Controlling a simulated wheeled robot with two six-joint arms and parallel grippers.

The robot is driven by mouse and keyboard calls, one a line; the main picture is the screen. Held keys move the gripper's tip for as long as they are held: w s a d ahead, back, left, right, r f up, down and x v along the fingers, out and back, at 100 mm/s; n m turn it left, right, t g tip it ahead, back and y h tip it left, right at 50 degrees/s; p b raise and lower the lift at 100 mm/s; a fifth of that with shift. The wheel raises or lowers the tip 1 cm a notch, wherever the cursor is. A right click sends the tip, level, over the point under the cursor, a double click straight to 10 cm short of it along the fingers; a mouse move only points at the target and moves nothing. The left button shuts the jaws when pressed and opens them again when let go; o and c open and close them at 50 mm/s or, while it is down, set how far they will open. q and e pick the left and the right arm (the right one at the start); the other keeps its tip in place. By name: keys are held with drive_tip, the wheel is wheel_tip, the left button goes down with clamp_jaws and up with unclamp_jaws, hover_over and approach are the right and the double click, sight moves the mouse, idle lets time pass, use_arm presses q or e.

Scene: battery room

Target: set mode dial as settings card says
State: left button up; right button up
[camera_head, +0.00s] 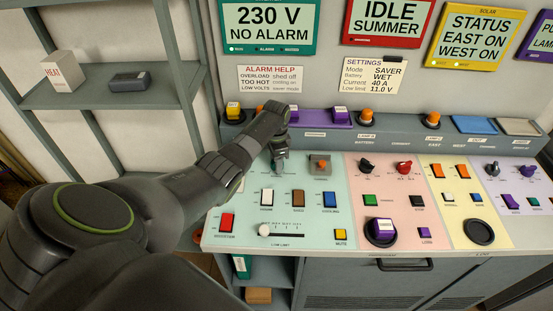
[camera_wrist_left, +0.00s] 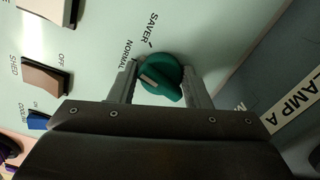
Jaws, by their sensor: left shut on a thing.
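The settings card (camera_head: 374,76) on the back wall reads Mode SAVER, Battery WET, Current 40 A, Low limit 11.0 V. The green mode dial (camera_wrist_left: 160,76) shows in the left wrist view, with the words NORMAL and SAVER printed beside it. Its pale pointer mark lies on the NORMAL side of the knob, away from SAVER. My left gripper (camera_wrist_left: 167,84) is shut on the dial, one finger on each side. In the head view my left gripper (camera_head: 279,164) reaches down to the pale green panel section and hides most of the dial. My right gripper is not in view.
White, brown and blue rocker switches (camera_head: 298,198) sit just in front of the dial. An orange-knobbed control (camera_head: 320,163) is close on its right. A raised ledge with lamps (camera_head: 366,117) runs behind. A grey shelf (camera_head: 100,92) stands at left.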

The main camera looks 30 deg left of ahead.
use_arm(q)
drive_tip(key=m, duration=0.6)
drive_tip(key=shift+w+a+r, duration=0.2)
drive_tip(key=shift+w+r, duration=0.1)
drive_tip(key=shift+w, duration=0.05)
drive_tip(key=shift+m, duration=0.3)
drive_tip(key=o, duration=0.9)
drive_tip(key=shift+f, duration=0.2)
drive_tip(key=shift+s, duration=0.1)
wheel_tip(320, 180, up, 18)
drive_tip(key=shift+f+b, duration=0.25)
drive_tip(key=shift+b, duration=0.35)
